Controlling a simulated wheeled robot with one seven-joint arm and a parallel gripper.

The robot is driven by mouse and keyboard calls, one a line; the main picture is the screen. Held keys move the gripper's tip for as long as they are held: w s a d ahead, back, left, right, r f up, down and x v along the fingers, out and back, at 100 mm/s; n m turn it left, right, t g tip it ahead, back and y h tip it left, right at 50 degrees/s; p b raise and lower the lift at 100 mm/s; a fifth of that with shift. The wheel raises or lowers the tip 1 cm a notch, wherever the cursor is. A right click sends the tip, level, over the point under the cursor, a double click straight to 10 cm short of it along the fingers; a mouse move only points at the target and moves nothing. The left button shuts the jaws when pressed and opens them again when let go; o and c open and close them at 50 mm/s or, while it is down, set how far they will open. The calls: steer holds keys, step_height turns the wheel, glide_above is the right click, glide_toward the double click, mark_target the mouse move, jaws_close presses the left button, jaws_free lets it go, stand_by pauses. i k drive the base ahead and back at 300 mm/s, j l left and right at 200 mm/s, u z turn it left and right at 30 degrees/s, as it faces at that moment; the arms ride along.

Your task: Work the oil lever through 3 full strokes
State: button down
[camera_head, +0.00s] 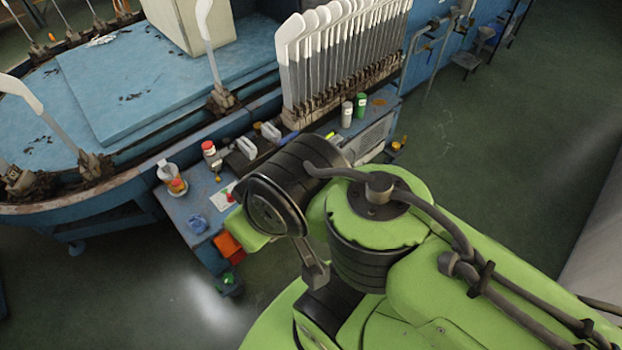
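I cannot make out an oil lever for certain. Small metal fittings and pipes (436,28) sit on the blue machine side at the upper right, too small to tell apart. My green and black arm fills the lower right and reaches over the blue bench (184,208).
A blue boarding machine (130,85) with upright white forms (205,45) stands at left. A row of foot-shaped boards (330,60) stands behind my arm. The bench holds a red-capped bottle (211,155), a green can (361,105) and a blue rag (197,224). Green floor (500,170) at right is clear.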

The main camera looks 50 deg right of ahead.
mark_target(176, 183)
steer(key=i+j+z, duration=0.15)
steer(key=j+z, duration=0.25)
steer(key=j, duration=0.15)
steer(key=j+z, duration=0.35)
steer(key=j, duration=0.15)
steer(key=j+z, duration=0.4)
steer(key=j, duration=0.2)
steer(key=j+z, duration=0.35)
steer(key=j, duration=0.2)
steer(key=i+j+z, duration=0.2)
steer(key=j+z, duration=0.2)
steer(key=j, duration=0.15)
steer(key=i+j+z, duration=0.15)
steer(key=j+z, duration=0.25)
steer(key=j, duration=0.15)
steer(key=j+z, duration=0.4)
steer(key=j, duration=0.2)
